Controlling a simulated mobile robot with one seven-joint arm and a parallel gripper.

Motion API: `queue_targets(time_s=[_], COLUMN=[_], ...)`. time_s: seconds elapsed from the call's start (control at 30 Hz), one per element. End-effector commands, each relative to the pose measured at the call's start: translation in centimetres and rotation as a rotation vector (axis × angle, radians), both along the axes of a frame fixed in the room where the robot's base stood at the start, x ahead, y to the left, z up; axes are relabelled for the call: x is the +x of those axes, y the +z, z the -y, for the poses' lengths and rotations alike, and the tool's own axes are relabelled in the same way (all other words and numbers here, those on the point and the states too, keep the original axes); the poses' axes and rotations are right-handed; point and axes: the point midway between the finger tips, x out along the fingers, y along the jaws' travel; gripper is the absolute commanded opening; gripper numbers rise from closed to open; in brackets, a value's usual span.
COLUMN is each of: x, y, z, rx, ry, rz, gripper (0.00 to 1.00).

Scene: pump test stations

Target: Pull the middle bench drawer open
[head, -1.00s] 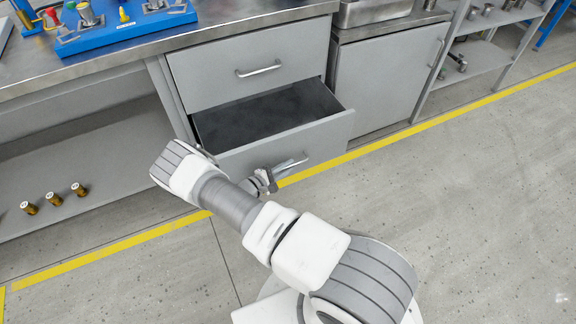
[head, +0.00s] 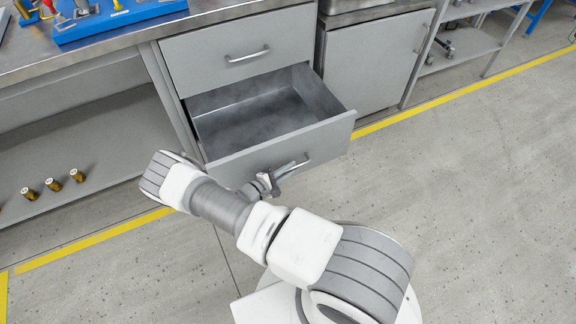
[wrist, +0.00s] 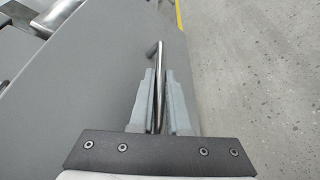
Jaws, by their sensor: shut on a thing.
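The middle bench drawer (head: 262,147) is a grey drawer below a shut upper drawer (head: 235,50). It stands well out from the bench, and its inside looks empty. Its bar handle (head: 300,163) is on the front face. My gripper (head: 275,180) is at that handle in the head view, partly hidden by my own wrist. In the wrist view my gripper (wrist: 161,98) has its two fingers shut on the handle bar (wrist: 156,62), with the grey drawer front (wrist: 95,75) to the left.
A grey cabinet door (head: 370,65) is to the right of the drawers. An open shelf at left holds brass fittings (head: 53,184). A blue test board (head: 115,15) sits on the bench top. Floor past the yellow line (head: 440,95) is clear at right.

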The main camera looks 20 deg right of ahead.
Motion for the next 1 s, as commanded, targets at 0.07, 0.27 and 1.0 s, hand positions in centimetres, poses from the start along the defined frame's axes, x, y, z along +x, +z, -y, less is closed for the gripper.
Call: queue_targets(time_s=[0.07, 0.27, 1.0], x=[-0.18, -0.38, -0.37], y=[-0.09, -0.11, -0.03], z=[-0.18, -0.19, -0.05], rx=[0.004, 0.004, 0.001], ry=[0.002, 0.002, 0.000], rz=[-0.001, -0.001, 0.000], gripper=[0.00, 0.00, 0.45])
